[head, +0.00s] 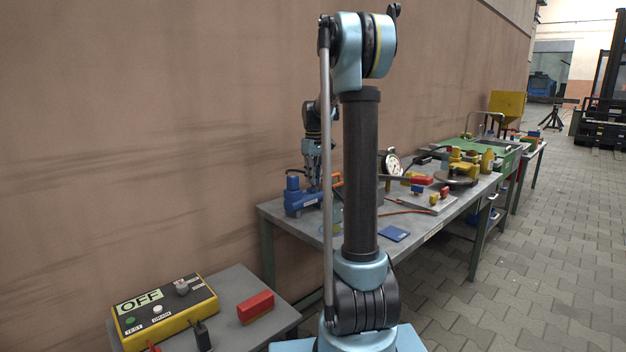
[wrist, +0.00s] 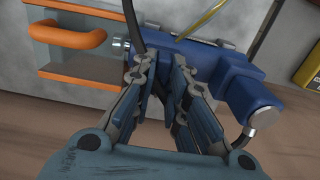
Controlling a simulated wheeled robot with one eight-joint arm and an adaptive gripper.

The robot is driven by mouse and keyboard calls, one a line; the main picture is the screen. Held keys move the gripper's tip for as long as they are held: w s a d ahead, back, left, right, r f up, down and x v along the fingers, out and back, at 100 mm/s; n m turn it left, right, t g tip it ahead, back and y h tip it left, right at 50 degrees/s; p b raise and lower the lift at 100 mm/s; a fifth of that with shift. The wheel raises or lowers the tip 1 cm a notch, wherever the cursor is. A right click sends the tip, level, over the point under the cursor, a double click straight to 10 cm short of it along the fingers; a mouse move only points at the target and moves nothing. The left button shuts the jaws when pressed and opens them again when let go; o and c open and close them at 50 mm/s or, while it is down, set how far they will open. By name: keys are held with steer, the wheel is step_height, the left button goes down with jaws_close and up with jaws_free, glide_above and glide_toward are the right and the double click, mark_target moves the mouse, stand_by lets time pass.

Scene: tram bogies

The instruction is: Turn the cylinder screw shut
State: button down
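The blue cylinder (head: 301,203) lies on the near left end of the grey workbench, close to the wall. In the wrist view its blue body (wrist: 215,65) runs across behind my fingers, with a branch ending in a silver cap (wrist: 264,118) at the right. My gripper (wrist: 163,66) is in front of the cylinder's left part, its two fingers close together with a narrow gap. In the head view my gripper (head: 315,176) points down just above the cylinder. I cannot make out the screw; the fingers may hide it. Whether they touch or grip anything is unclear.
An orange handle (wrist: 68,37) stands left of the cylinder, and a black hose (wrist: 134,22) passes close to my fingers. A gauge (head: 391,163), a blue pad (head: 394,234) and several parts lie farther along the bench. A yellow OFF box (head: 165,310) and red block (head: 255,307) are on the near table.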

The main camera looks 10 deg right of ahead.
steer(key=shift+m, duration=0.4)
steer(key=m, duration=0.3)
steer(key=shift+m, duration=0.3)
steer(key=m, duration=0.4)
steer(key=shift+w+m, duration=0.1)
steer(key=shift+m, duration=0.2)
steer(key=m, duration=0.4)
steer(key=shift+m, duration=2.5)
steer(key=c, duration=1.6)
jaws_free()
